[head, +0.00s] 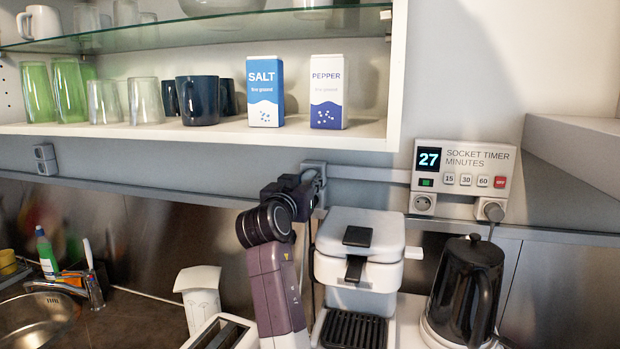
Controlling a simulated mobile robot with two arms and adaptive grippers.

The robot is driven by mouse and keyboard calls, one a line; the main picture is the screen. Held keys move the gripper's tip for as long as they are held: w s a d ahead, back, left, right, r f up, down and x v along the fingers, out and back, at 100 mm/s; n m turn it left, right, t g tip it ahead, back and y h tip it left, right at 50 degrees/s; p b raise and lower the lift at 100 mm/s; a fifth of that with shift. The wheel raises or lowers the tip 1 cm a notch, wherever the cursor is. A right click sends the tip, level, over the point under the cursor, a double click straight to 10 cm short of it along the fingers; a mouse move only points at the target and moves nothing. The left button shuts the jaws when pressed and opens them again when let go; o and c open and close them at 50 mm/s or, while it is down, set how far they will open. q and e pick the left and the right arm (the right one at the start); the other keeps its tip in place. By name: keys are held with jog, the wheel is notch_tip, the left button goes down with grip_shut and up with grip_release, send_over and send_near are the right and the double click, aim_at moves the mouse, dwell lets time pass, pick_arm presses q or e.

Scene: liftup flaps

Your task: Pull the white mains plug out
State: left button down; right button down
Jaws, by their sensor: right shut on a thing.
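My right gripper (311,187) is at the wall, up against a grey wall socket (314,168) above the white coffee machine. Its dark fingers are closed at the front of the socket. The white mains plug is hidden behind the fingers, and I cannot see how far it sits in the socket. A thin cable (309,255) hangs below the fingers, beside my arm. My left gripper is not in view.
A coffee machine (358,262) stands close right of my arm, a toaster (222,333) close left. A socket timer (462,178) showing 27 and a black kettle (465,290) are at the right. An open shelf (380,130) with salt and pepper boxes overhangs the socket.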

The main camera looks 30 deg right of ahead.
aim_at(308, 179)
jog(key=shift+v, duration=0.8)
jog(key=shift+b+v, duration=0.5)
jog(key=shift+v, duration=1.55)
jog(key=shift+r, duration=0.1)
